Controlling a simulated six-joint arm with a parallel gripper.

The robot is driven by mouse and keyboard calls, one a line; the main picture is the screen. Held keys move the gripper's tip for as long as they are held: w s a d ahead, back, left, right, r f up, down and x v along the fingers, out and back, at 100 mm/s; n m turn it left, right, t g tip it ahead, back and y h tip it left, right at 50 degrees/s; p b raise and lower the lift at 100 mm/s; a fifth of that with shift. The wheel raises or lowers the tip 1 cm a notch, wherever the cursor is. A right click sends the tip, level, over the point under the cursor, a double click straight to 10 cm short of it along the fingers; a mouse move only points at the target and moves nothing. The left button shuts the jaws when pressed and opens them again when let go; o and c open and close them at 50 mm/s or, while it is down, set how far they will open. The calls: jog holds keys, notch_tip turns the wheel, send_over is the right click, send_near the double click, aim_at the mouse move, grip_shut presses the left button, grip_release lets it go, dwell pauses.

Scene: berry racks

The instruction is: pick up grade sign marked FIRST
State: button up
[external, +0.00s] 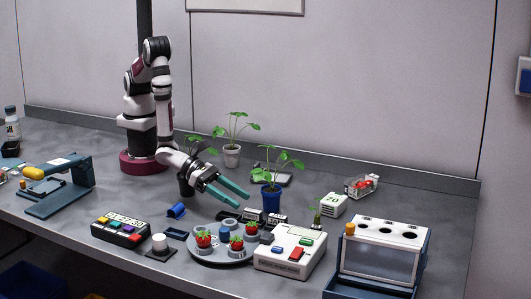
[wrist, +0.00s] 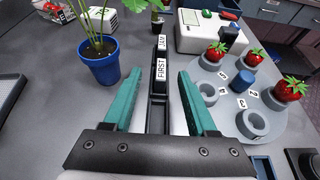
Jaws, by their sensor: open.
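The grade sign marked FIRST (wrist: 161,68) is a small dark block with a white label, upright in a narrow black holder (wrist: 158,112) in the wrist view. A similar sign marked JAM (wrist: 162,42) stands just behind it. In the external view a pair of small dark signs (external: 265,216) shows behind the round plate, with lettering too small to read surely. My gripper (external: 240,198) has two teal fingers, held apart and empty, a little left of the signs. In the wrist view the fingers (wrist: 159,73) point toward the FIRST sign, one on each side of its line.
A blue pot with a plant (external: 271,198) stands close behind the signs. A round grey plate (external: 221,261) with strawberries in cups lies in front.

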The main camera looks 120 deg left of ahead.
aim_at(249, 209)
jog(key=x, duration=0.2)
jog(key=f+x, duration=0.1)
jog(key=x, duration=0.2)
jog(key=shift+w+d, duration=0.1)
jog(key=shift+d, duration=0.05)
grip_shut()
